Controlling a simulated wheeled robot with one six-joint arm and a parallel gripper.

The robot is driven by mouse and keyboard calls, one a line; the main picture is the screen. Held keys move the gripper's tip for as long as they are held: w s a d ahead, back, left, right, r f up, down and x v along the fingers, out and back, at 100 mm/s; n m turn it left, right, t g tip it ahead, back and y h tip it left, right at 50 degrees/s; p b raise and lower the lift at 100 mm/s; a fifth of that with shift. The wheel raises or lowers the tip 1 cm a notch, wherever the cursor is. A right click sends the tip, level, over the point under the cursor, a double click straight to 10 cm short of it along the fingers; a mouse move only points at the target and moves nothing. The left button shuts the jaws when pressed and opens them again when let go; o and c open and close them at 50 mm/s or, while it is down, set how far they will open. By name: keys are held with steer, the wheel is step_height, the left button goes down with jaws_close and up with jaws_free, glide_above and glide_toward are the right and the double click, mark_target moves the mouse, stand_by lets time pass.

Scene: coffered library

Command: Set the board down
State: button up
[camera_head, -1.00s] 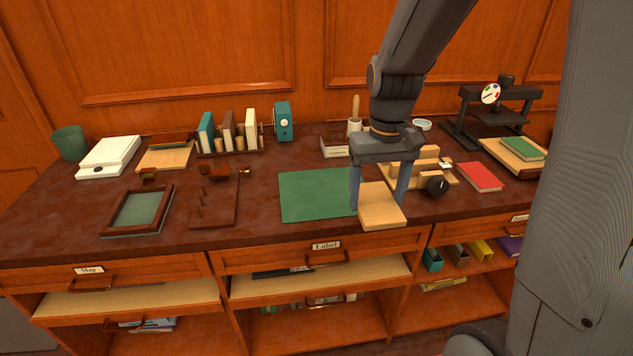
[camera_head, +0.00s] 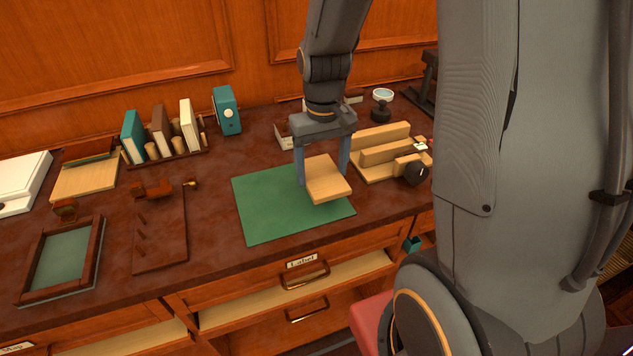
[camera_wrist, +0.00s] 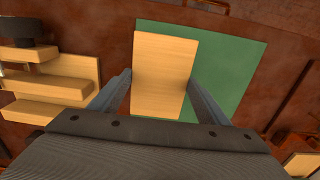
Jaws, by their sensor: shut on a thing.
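The board (camera_head: 328,180) is a pale wooden block-like panel. My gripper (camera_head: 322,172) is shut on it, with one blue-grey finger at each side. In the head view the board is in front of the right part of the green mat (camera_head: 262,211). In the wrist view the board (camera_wrist: 163,72) sits between the fingers (camera_wrist: 160,88), with the green mat (camera_wrist: 232,60) behind it and showing mostly on its right. The board looks held above the mat; the exact gap cannot be told.
A stepped wooden fixture with a dark knob (camera_head: 385,155) stands close right of the board. A book rack (camera_head: 165,154) and teal box (camera_head: 227,110) stand behind. A framed panel (camera_head: 62,258) and a brown board with fittings (camera_head: 160,235) lie left. The mat's left part is clear.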

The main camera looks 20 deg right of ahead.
mark_target(322, 175)
steer(key=shift+f+p, duration=0.35)
steer(key=shift+f, duration=2.1)
steer(key=shift+f, duration=0.1)
steer(key=o, duration=1.1)
step_height(322, 175, up, 11)
steer(key=shift+f+b, duration=0.1)
steer(key=shift+b, duration=0.85)
steer(key=shift+r, duration=0.4)
steer(key=shift+s+r, duration=0.15)
steer(key=shift+t, duration=0.5)
steer(key=s+f, duration=0.1)
steer(key=s, duration=0.2)
steer(key=s+a+f, duration=0.1)
steer(key=s+f, duration=0.1)
steer(key=s, duration=0.1)
steer(key=s+a+f, duration=0.1)
steer(key=s+f, duration=0.1)
steer(key=shift+s+a, duration=0.25)
steer(key=shift+s, duration=0.15)
